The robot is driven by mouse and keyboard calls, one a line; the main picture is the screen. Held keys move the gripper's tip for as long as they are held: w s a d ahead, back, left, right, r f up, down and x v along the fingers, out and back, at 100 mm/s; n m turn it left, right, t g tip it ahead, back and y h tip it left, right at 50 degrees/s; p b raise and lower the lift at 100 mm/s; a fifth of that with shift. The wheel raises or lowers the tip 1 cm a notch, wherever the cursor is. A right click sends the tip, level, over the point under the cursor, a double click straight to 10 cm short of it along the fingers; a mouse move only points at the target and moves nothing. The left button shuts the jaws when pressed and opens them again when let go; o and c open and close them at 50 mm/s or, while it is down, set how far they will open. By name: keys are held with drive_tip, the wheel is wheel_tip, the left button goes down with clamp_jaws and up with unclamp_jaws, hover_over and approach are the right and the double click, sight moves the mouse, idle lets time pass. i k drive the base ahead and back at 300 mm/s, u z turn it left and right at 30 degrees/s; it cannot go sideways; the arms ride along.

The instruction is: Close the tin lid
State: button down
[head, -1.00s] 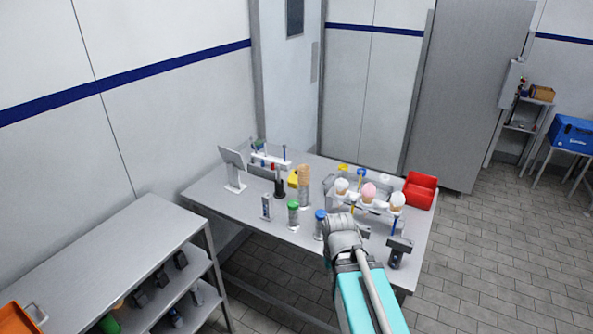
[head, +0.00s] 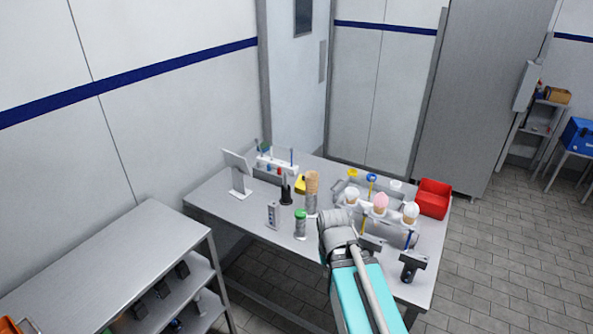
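No tin with an open lid can be made out clearly. A grey metal unit (head: 405,238) stands on the right half of the steel table (head: 228,207), behind and under the cones, with yellow, blue and white tops at its back; whether a lid there is open is too small to tell. A clear jar with a green lid (head: 300,224) stands upright left of my arm. My arm reaches in from the bottom, its grey wrist joint in front of the table. My gripper is not visible, and the arm hides part of the table.
Three filled cones (head: 380,204) stand in a row in a holder. A red bin (head: 433,198) sits at the right back corner. A stack of empty cones (head: 312,187), a screen (head: 236,172) and a black stand (head: 410,267) are also on the table. A steel shelf (head: 128,262) stands at left.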

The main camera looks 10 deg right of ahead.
sight(299, 183)
drive_tip(key=i, duration=1.25)
drive_tip(key=z, duration=0.05)
